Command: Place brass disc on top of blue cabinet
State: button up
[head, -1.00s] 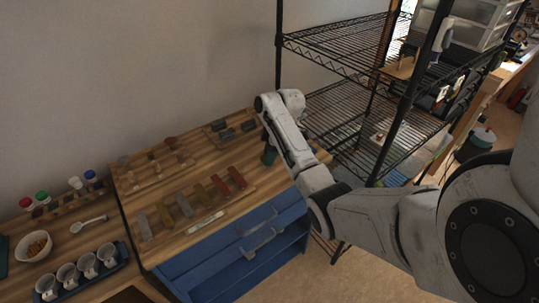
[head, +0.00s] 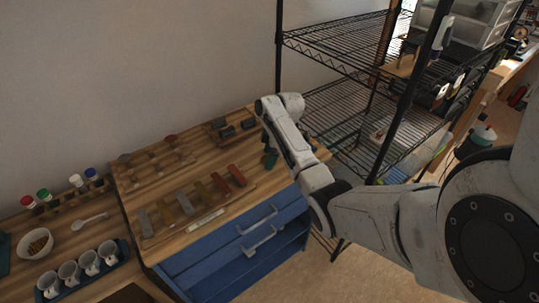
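The blue cabinet (head: 205,268) stands in the lower middle, with a wooden top and drawer fronts with handles facing the lower right. My white arm reaches in from the right over the right end of its top. My gripper (head: 269,158) shows only as a small dark shape beside the arm, low over the top's right side. Its fingers are too small and hidden to tell whether they are open or hold anything. I cannot make out a brass disc anywhere in view.
On the cabinet top lie a board with several coloured bars (head: 186,203), a rack of small pieces (head: 155,158) and dark blocks (head: 228,130). A cup tray (head: 122,250) and bowl (head: 36,243) stand left. A black wire shelf (head: 345,115) stands close behind my arm.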

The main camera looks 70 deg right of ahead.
jog(key=v, duration=1.2)
jog(key=shift+w+r, duration=0.1)
jog(key=shift+r, duration=0.05)
jog(key=shift+m, duration=0.5)
jog(key=w+a+f, duration=0.1)
jog(key=w+a, duration=0.1)
jog(key=a, duration=0.2)
jog(key=w+a+f, duration=0.1)
jog(key=a+f, duration=0.1)
jog(key=a, duration=0.3)
jog(key=w+a+f, duration=0.2)
jog(key=a, duration=0.2)
jog(key=shift+w+a+f, duration=0.1)
jog(key=shift+w+a, duration=0.2)
jog(key=shift+w, duration=0.05)
jog(key=a+f+m+t, duration=0.1)
jog(key=a+f+m, duration=0.15)
jog(key=a, duration=1.05)
jog(key=s+a+r+m+t+h, duration=0.1)
jog(key=s+a+m, duration=0.1)
jog(key=s+a, duration=0.85)
jog(key=s+f+g+b, duration=0.1)
jog(key=s+f+g, duration=0.2)
jog(key=s+f, duration=0.4)
jog(key=shift+s+g+h, duration=0.3)
jog(key=shift+s, duration=0.25)
